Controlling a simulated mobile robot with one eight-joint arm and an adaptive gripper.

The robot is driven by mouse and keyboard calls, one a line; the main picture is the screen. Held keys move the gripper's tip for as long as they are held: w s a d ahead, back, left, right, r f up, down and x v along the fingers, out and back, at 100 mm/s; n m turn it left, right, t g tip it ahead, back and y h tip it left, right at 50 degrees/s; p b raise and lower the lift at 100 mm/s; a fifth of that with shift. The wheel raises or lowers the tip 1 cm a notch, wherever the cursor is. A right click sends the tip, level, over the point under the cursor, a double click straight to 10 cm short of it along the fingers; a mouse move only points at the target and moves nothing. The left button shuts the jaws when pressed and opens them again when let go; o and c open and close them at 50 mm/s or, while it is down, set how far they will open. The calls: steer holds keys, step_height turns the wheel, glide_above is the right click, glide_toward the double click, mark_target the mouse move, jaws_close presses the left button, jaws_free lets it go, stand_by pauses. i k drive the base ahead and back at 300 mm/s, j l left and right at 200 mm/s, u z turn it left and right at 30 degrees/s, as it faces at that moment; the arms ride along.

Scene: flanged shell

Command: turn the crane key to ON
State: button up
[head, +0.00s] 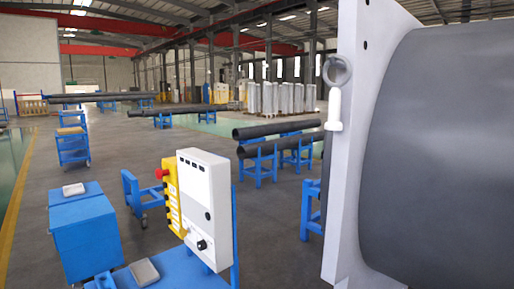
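A white control box (212,182) stands upright on a blue stand, low and left of centre in the head view. A small black rotary switch (202,244) sits low on its front face, with a pale spot beside it that may be the key. Its ON or OFF position is too small to read. A small round fitting (207,216) sits above the switch. A yellow pendant (172,200) with a red button (160,173) is against the box's left side. My gripper is not in view.
A large grey shell (440,150) with a pale flange (352,190) fills the right side. A grey ring (337,70) is at the flange edge. Blue carts (84,235) stand left of the box. Dark pipes (275,130) rest on blue supports behind. Floor between is partly clear.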

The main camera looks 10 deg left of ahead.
mark_target(183, 232)
steer(key=u, duration=1.25)
